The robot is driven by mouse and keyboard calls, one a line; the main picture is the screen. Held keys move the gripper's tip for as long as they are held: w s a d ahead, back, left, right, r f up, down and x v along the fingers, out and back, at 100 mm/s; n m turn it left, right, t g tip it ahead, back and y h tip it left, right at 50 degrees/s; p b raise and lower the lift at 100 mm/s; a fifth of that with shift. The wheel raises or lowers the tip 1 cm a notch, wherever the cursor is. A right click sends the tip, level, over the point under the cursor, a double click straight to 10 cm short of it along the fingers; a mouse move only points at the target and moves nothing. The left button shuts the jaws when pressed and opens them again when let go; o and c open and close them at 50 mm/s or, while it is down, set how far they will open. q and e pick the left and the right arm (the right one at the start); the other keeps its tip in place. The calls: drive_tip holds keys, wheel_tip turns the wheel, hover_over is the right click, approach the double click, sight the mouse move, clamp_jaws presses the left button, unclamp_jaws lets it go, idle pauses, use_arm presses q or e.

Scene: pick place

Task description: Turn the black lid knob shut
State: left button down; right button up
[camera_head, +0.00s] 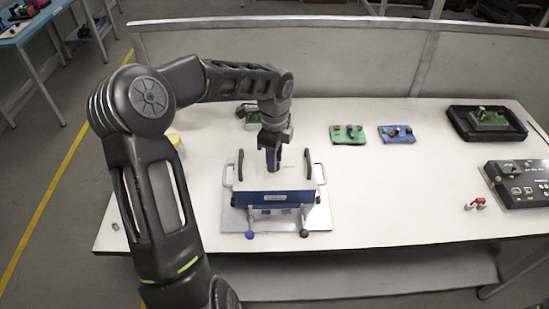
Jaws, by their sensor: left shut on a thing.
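A box fixture (299,185) with a white lid and a blue front stands on a metal plate (318,217) at the left middle of the table. Black handles (308,163) rise at both sides of the lid. My left gripper (273,162) points straight down over the lid's middle. It is shut on a dark upright piece there, apparently the black lid knob, which the fingers mostly hide. The knob's turn angle cannot be told. My right gripper is not in view.
A green board (347,134) and a blue board (397,134) lie behind to the right. A black tray (460,123) and a dark control box (520,184) stand at the far right. A small red-and-white part (475,204) lies near the front edge. The table's centre is clear.

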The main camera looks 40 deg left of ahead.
use_arm(q)
drive_tip(key=shift+n, duration=0.4)
drive_tip(key=n+b, duration=0.1)
drive_tip(key=n, duration=0.3)
drive_tip(key=shift+b, duration=0.4)
drive_tip(key=n+b, duration=0.1)
drive_tip(key=n, duration=0.3)
drive_tip(key=shift+n, duration=0.3)
drive_tip(key=n+b, duration=0.1)
drive_tip(key=n, duration=0.3)
drive_tip(key=shift+n, duration=2.3)
drive_tip(key=c, duration=1.1)
unclamp_jaws()
